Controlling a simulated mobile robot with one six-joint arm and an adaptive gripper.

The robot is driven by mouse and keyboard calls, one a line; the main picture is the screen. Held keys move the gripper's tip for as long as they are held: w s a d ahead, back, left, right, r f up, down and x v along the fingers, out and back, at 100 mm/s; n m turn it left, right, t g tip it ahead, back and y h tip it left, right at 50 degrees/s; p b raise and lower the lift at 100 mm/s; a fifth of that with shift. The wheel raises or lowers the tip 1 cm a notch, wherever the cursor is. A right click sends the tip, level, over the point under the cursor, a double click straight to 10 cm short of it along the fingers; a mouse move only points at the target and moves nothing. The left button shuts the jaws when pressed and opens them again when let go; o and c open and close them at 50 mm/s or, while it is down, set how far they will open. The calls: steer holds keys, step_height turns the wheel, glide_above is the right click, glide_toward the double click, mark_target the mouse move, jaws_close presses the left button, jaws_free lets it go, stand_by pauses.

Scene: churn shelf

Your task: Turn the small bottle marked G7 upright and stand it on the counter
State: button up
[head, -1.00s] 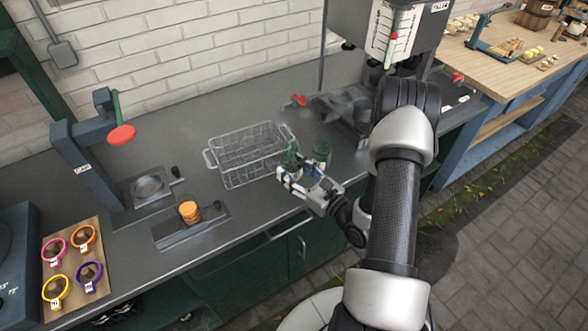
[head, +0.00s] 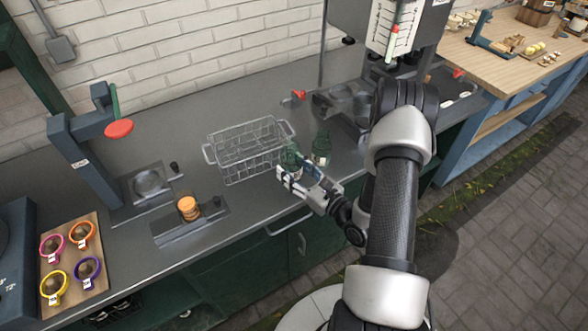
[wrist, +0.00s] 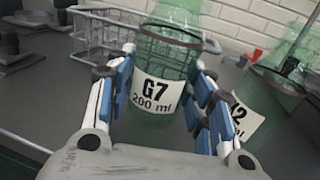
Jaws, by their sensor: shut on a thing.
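The small green glass bottle marked G7 (wrist: 155,90) is between my gripper's fingers in the wrist view, with its "G7 200 ml" label facing the camera and reading right way up. It looks about upright, neck towards the top, which is cut off. In the head view the bottle (head: 291,153) is at the front right of the wire basket, partly hidden by my gripper (head: 287,176). My gripper is shut on it, with blue pads at both sides in the wrist view. Its base is low over the counter (head: 255,203); I cannot tell whether it touches.
A second green bottle (head: 321,148) stands close on the right; its label ends in 2 in the wrist view (wrist: 272,95). The wire basket (head: 222,170) is close on the left. A dispenser stand (head: 350,105) is behind right.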

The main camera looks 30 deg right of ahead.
steer(key=shift+f, duration=0.25)
stand_by(0.3)
steer(key=shift+f, duration=0.2)
stand_by(0.3)
steer(key=o, duration=1.1)
steer(key=shift+c, duration=0.3)
steer(key=shift+c, duration=0.9)
steer(key=shift+o, duration=0.3)
